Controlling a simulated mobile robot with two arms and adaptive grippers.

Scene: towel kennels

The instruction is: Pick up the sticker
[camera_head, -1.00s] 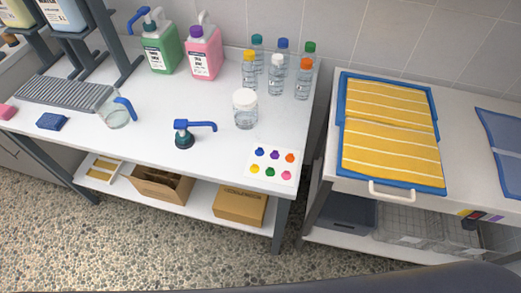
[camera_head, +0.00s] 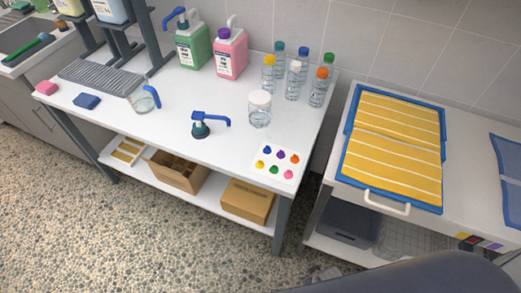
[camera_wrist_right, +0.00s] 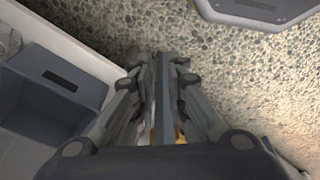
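A white sheet of round coloured stickers (camera_head: 277,162) lies flat at the front right corner of the white table. It has two rows of dots in blue, purple, orange, yellow, green and pink. My right gripper (camera_wrist_right: 158,62) shows in the right wrist view, over the floor and beside the lower shelves, away from the sheet. A grey bar shows between its fingers, and I cannot tell whether they are open or shut. The sheet does not show in the wrist view. My left gripper is not in view.
A blue pump top (camera_head: 203,124) and a clear jar (camera_head: 260,109) stand behind the sheet. Several capped bottles (camera_head: 293,78) stand further back. A blue tray with striped yellow towels (camera_head: 393,148) is on the right cart, across a gap. The table around the sheet is clear.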

